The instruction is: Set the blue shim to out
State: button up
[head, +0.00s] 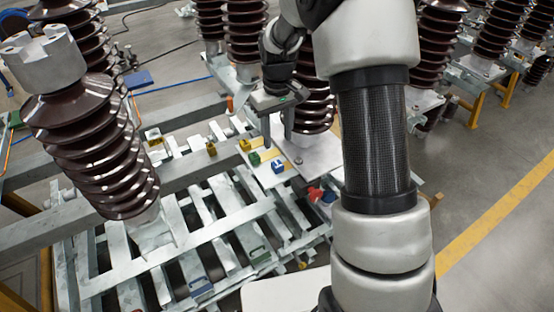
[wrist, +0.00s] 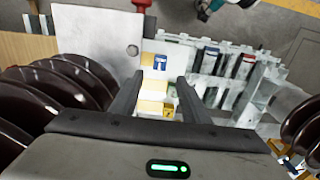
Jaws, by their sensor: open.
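A small blue shim (head: 278,166) with a pale mark sits at the right end of a short row on the pale plate by an insulator's foot. It also shows in the wrist view (wrist: 161,61), just beyond my fingertips. A green block (head: 254,158) and a yellow block (head: 244,145) are beside it to the left. My gripper (head: 279,133) is open and empty above the row, its fingers pointing down; in the wrist view my gripper (wrist: 160,77) has yellow pieces (wrist: 151,108) showing between its fingers. Whether the fingers touch anything, I cannot tell.
A brown ribbed insulator (head: 318,103) stands close behind my fingers. Red (head: 315,193) and blue (head: 329,197) parts lie right of the row. Another insulator (head: 98,140) rises at left. Slatted metal frames (head: 225,210) with gaps fill the front.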

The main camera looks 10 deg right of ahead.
aim_at(277, 164)
notch_tip(277, 164, down, 10)
jog(key=shift+f, duration=0.2)
grip_shut()
